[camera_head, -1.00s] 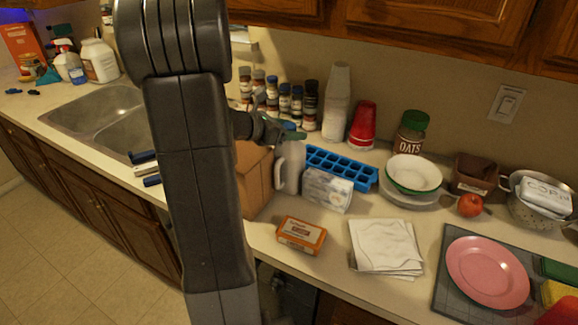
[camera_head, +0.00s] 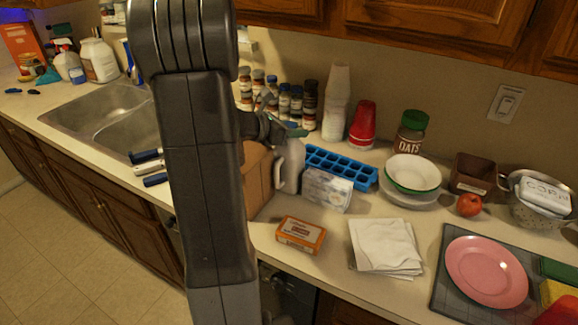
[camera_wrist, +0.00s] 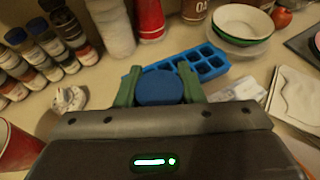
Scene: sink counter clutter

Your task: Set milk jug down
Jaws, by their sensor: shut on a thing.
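The milk jug (camera_head: 292,168) is a pale grey-white jug with a handle on its left side. It is upright between the brown cardboard box and the blue ice tray. In the wrist view only its round blue cap (camera_wrist: 158,88) shows clearly. My gripper (camera_head: 291,131) is above the jug, and its green fingers in the wrist view (camera_wrist: 159,86) are closed on either side of the cap. The jug's base is partly hidden behind the carton, so I cannot tell whether it touches the counter.
A brown box (camera_head: 257,175) is close on the left and a blue ice tray (camera_head: 345,168) on the right. A white carton (camera_head: 327,190) and orange box (camera_head: 301,235) are in front. Spice jars (camera_head: 297,102) and cups (camera_head: 337,105) stand behind. Counter near the napkins (camera_head: 385,246) is partly clear.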

